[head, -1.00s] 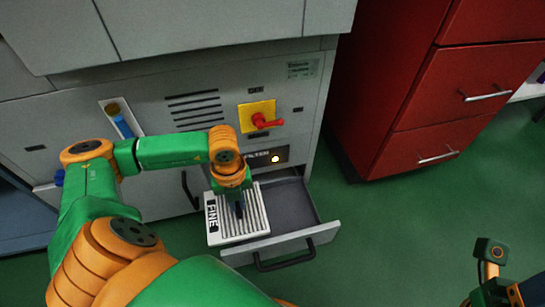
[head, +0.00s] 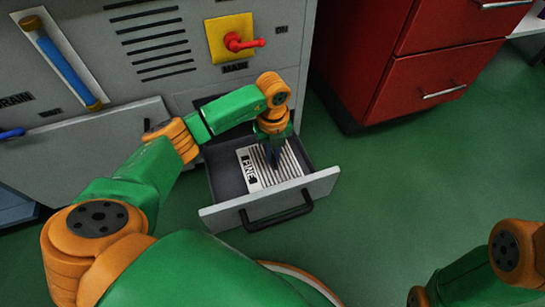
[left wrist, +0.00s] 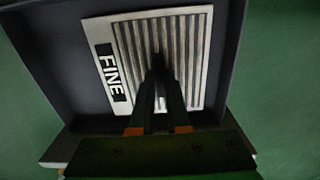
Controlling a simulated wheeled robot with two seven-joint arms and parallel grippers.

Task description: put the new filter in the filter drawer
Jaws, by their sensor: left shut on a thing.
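The new filter (head: 262,178) is a white pleated panel with a black "FINE" label. It lies within the walls of the open filter drawer (head: 225,213), towards the drawer's right side in the head view. My left gripper (head: 273,160) points down from above and is shut on the filter. In the left wrist view the filter (left wrist: 120,40) shows inside the dark drawer walls (left wrist: 35,70), with the fingers (left wrist: 158,95) at its ribbed middle. I cannot tell whether the filter touches the drawer floor. My right gripper is not in view; part of my right arm shows at the lower right.
The grey machine has a red switch (head: 240,42) on a yellow plate and a blue tube gauge (head: 62,62) above the drawer. The drawer's black handle (head: 277,214) faces the open green floor (head: 400,190). A red cabinet (head: 400,75) stands at the right.

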